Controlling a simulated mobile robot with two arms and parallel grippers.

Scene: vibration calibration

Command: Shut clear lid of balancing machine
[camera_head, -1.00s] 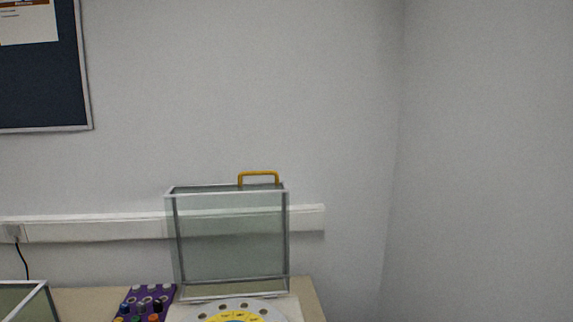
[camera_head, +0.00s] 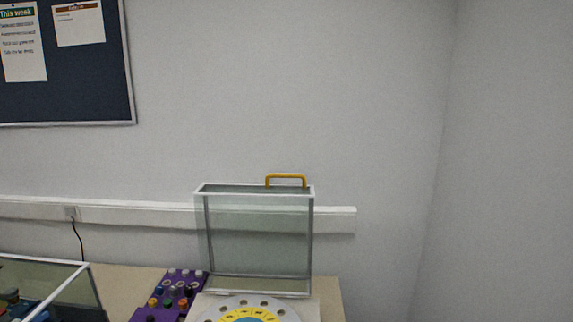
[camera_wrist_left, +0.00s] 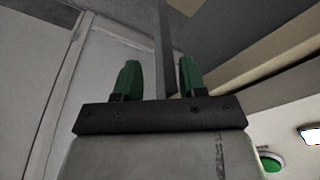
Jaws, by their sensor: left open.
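The clear lid (camera_head: 258,235) of the balancing machine stands raised and open, upright at the back of the machine. Its yellow handle (camera_head: 286,177) is on the top edge. Below it shows the machine's round white disc (camera_head: 250,308) with a yellow ring and dark holes, cut off by the frame's bottom. My left gripper (camera_wrist_left: 158,80) shows in the left wrist view with two green fingers apart and nothing seen between them on its grip; a grey upright edge lies behind. Neither gripper shows in the head view.
A purple rack (camera_head: 172,293) with several coloured knobs sits left of the machine. A second clear-sided case (camera_head: 82,285) stands at the far left. A white trunking (camera_head: 130,212) runs along the wall behind. The table (camera_head: 120,283) ends right of the machine.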

